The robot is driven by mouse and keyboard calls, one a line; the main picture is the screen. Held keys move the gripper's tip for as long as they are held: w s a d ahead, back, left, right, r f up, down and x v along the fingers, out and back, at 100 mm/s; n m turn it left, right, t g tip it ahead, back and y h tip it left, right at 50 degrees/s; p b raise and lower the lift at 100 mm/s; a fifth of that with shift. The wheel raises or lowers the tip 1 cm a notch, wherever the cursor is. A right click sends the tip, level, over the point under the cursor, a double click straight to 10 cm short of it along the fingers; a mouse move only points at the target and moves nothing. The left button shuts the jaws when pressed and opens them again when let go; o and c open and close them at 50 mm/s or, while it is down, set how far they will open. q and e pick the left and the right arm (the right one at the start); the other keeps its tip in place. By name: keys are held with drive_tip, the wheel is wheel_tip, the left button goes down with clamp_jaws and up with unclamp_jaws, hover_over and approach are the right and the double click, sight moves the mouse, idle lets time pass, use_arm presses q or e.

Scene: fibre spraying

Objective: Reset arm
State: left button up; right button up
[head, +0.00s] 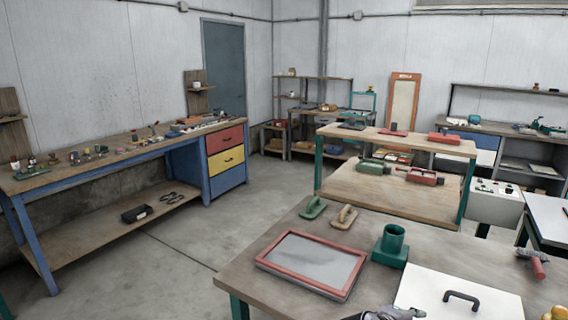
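A dark grey part, which looks like a piece of my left gripper (388,313), shows at the bottom edge of the head view. It is cut off by the frame, so I cannot tell whether its fingers are open or shut. It is at the near edge of the wooden worktable (240,275), just left of a white panel with a black handle (460,297). I see nothing held in it. My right gripper is not in view.
On the worktable are a red-framed screen (312,262), a green cylinder on a base (391,245), two hand floats (314,208) and a red-handled tool (537,266). A blue workbench (100,160) stands left. Open concrete floor (205,225) lies between them.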

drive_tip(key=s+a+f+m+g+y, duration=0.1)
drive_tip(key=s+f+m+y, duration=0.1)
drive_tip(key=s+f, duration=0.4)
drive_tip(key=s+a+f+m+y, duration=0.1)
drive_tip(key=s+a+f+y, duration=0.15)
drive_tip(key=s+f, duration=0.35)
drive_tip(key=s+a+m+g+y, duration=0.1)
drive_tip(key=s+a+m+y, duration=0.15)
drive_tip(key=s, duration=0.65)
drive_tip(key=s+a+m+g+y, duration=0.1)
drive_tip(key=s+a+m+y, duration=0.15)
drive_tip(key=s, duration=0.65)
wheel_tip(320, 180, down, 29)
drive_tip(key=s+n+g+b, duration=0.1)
use_arm(q)
drive_tip(key=shift+w+d+f+b, duration=0.25)
drive_tip(key=shift+f+b, duration=0.1)
drive_tip(key=shift+f, duration=0.25)
drive_tip(key=shift+w+d+f+b, duration=0.1)
drive_tip(key=shift+d+f+b, duration=0.15)
drive_tip(key=shift+f, duration=0.3)
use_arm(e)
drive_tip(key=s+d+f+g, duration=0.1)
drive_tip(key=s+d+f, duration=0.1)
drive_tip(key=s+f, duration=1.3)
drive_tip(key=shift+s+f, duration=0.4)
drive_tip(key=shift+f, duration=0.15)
